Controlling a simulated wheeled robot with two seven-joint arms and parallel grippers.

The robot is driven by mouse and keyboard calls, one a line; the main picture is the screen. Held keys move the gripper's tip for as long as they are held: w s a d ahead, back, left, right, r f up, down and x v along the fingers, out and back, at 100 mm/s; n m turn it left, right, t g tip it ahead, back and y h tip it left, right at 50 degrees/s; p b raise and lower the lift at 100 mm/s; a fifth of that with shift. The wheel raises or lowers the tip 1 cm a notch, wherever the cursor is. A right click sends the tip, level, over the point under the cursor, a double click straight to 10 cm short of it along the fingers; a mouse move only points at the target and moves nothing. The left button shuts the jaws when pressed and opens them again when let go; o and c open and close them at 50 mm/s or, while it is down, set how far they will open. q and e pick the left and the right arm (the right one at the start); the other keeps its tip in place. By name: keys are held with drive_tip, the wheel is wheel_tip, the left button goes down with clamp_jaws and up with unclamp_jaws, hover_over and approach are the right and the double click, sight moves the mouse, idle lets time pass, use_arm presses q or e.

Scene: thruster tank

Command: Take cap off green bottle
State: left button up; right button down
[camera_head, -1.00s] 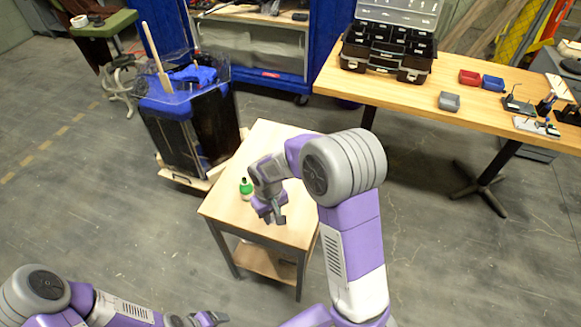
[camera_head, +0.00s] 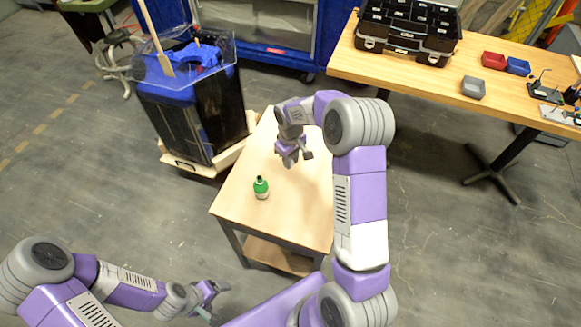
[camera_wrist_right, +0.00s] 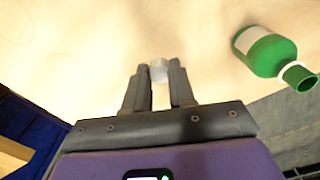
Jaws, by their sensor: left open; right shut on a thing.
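The green bottle (camera_head: 261,187) stands upright on the small wooden table, towards its left front. In the right wrist view the bottle (camera_wrist_right: 268,52) shows a green body, a white band and a narrow green neck with a dark opening. My right gripper (camera_head: 294,158) is above the table, behind and to the right of the bottle, clear of it. In the wrist view its fingers (camera_wrist_right: 160,76) are shut on a small whitish cap (camera_wrist_right: 158,68). My left gripper (camera_head: 219,288) is open and empty, low in front of the table.
The small table (camera_head: 239,203) has free room around the bottle. A blue-topped bin (camera_head: 190,121) stands at its left. A long workbench (camera_head: 440,85) at the back right carries a black toolbox (camera_head: 408,30) and small trays.

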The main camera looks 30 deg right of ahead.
sight(291, 172)
wheel_tip(291, 172, down, 4)
drive_tip(key=shift+f+b, duration=0.2)
drive_tip(key=shift+b, duration=0.35)
drive_tip(key=shift+r, duration=0.1)
drive_tip(key=c, duration=1.4)
unclamp_jaws()
drive_tip(key=shift+f, duration=0.2)
drive_tip(key=o, duration=0.5)
drive_tip(key=shift+c, duration=0.2)
wheel_tip(291, 172, up, 12)
drive_tip(key=p, duration=0.3)
drive_tip(key=shift+r, duration=0.25)
